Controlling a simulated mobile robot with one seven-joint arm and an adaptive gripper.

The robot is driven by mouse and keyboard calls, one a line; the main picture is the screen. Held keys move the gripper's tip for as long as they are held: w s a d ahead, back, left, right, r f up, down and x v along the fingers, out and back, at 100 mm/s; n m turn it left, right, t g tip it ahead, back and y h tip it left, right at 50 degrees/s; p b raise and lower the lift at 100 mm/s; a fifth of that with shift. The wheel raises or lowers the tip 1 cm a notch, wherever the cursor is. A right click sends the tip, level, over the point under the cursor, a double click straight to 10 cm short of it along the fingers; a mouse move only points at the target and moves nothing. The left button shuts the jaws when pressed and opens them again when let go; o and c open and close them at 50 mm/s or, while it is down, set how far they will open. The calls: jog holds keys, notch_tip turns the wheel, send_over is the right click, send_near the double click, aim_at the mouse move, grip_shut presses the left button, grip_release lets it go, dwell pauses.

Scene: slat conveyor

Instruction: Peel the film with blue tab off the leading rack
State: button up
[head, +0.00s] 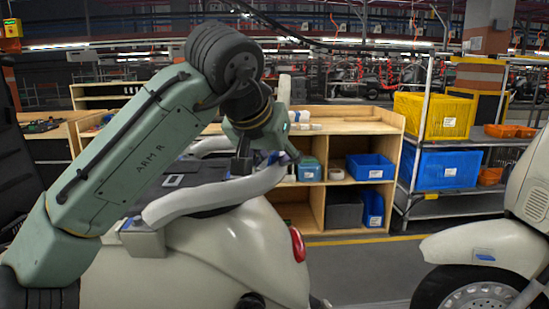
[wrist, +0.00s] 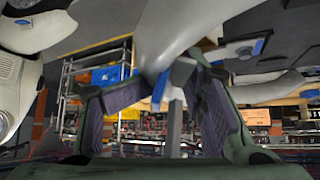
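A pale curved rack rail (head: 225,192) sits on the rear of the near cream scooter (head: 210,255). It crosses the top of the wrist view (wrist: 185,30). My gripper (head: 265,160) is at the rail's far right end. In the wrist view its two fingers (wrist: 164,112) stand apart. A blue tab (wrist: 160,86) and a grey block with a post (wrist: 175,110) show between them. The blue tab also shows by the fingers in the head view (head: 273,157). I cannot tell whether a finger touches the tab, and the film's edges are not distinct.
A second cream scooter (head: 525,195) with a blue label (head: 484,254) stands at the right. Behind are a wooden shelf unit (head: 352,128) with blue bins and a metal rack (head: 412,150) with yellow and blue crates. Floor shows between the scooters.

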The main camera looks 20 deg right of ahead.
aim_at(277, 170)
jog(key=shift+a+r, duration=0.1)
jog(key=shift+r, duration=0.3)
jog(key=c, duration=0.3)
jog(key=shift+s+r+p, duration=0.5)
jog(key=shift+s+r, duration=0.3)
jog(key=shift+r, duration=0.3)
grip_shut()
jog(key=shift+s+r, duration=0.7)
jog(key=shift+r, duration=0.35)
jog(key=shift+s+r, duration=0.7)
jog(key=shift+r, duration=0.3)
jog(key=s+r, duration=0.4)
jog(key=r, duration=0.2)
jog(key=shift+s+d+r, duration=0.25)
jog(key=shift+r, duration=0.05)
